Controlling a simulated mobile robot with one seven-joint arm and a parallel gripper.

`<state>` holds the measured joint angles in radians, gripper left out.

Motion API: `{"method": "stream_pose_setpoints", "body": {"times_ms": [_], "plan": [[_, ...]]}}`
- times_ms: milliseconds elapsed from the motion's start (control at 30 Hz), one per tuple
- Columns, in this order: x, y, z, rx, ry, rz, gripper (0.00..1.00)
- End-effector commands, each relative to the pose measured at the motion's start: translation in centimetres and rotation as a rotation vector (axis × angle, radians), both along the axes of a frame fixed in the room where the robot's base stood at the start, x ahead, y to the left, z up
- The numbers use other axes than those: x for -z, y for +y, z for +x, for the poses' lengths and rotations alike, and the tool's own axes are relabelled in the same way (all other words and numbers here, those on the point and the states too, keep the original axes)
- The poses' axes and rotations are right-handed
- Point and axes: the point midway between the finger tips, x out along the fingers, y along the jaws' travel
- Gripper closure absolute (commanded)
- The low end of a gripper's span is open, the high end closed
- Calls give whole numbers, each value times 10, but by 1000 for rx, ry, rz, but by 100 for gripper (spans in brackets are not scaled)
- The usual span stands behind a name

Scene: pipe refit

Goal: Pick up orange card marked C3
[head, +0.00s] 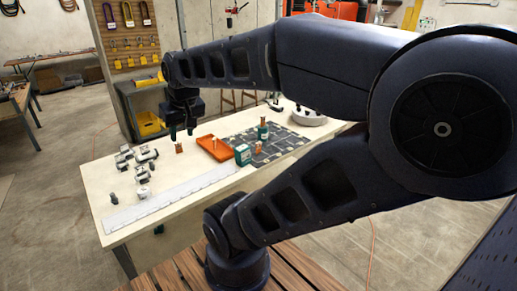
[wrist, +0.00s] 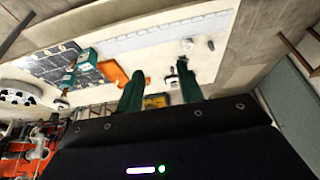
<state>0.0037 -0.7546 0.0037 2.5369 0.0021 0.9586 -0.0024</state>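A small orange-brown card (head: 179,148) stands on the pale table in the head view, left of the orange tray. Its marking is too small to read. A similar small orange piece (head: 258,148) stands by the dark mat, right of the green box. My gripper (head: 182,133) is just above the first card, fingers pointing down and apart. In the wrist view its two green fingers (wrist: 160,88) are spread with nothing held between them. I cannot clearly pick out the card in the wrist view.
The orange tray (head: 213,147), green box (head: 243,155), green bottle (head: 263,131) and dark gridded mat (head: 275,151) lie to the right. Several grey-white fittings (head: 147,155) are on the left. A long white strip (head: 165,200) runs along the near edge.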

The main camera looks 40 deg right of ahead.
Motion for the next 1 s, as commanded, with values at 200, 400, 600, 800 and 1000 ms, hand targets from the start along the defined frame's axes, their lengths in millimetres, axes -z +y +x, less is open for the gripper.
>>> {"method": "stream_pose_setpoints", "body": {"times_ms": [200,400,600,800,1000], "plan": [[0,0,0,0,0,0,58],[-1,-4,7,-16,4,-18,58],[-2,-30,45,-113,30,-113,58],[3,-68,90,-248,74,-230,58],[15,-111,132,-393,130,-337,58]]}}
